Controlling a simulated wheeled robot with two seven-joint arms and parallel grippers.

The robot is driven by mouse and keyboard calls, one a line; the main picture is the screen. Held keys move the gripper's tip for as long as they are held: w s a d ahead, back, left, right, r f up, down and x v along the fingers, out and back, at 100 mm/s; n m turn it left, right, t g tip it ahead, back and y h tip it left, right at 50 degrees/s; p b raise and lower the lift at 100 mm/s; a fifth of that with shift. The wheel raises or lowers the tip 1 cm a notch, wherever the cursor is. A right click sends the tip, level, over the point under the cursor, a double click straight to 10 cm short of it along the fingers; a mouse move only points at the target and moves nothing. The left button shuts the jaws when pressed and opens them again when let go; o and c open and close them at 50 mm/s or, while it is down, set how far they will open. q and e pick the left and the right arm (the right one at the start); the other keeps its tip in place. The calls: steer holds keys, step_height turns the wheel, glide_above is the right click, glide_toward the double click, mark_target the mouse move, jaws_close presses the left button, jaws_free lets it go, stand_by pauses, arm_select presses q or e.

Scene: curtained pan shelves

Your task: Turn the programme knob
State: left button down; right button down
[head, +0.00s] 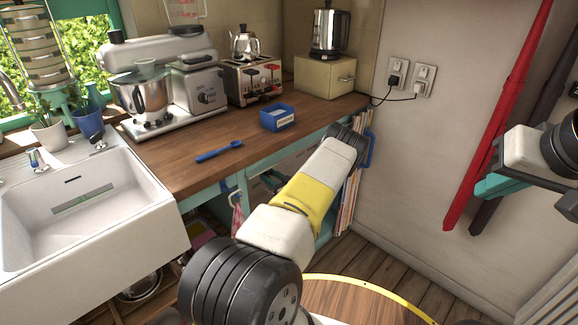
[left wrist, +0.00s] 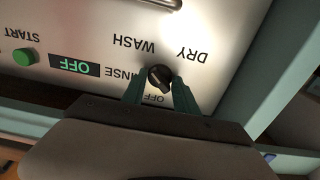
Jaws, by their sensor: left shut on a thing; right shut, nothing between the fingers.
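The programme knob (left wrist: 159,75) is a small black knob on a white panel (left wrist: 100,35), seen upside down in the left wrist view. The labels DRY, WASH, RINSE and OFF stand around it; which one it points at I cannot tell. My left gripper (left wrist: 158,90) has its teal fingers on either side of the knob, shut on it. In the head view my left arm reaches to the counter front, and its gripper and the knob are hidden. My right gripper (head: 487,186) is shut and empty at the right, in front of the wall.
A green START button (left wrist: 25,57) and a display reading OFF (left wrist: 74,67) are on the panel. A handle crosses its upper edge. The wooden counter (head: 190,150) holds a blue spoon (head: 219,152), a blue box (head: 278,118) and appliances. A white sink (head: 100,205) is at left.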

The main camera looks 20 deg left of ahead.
arm_select(q)
steer(key=c, duration=1.3)
jaws_free()
steer(key=shift+m, duration=0.7)
steer(key=shift+c, duration=0.2)
steer(key=o, duration=0.4)
steer(key=shift+o, duration=0.2)
steer(key=shift+d, duration=0.15)
steer(key=shift+v, duration=0.9)
steer(key=v, duration=0.6)
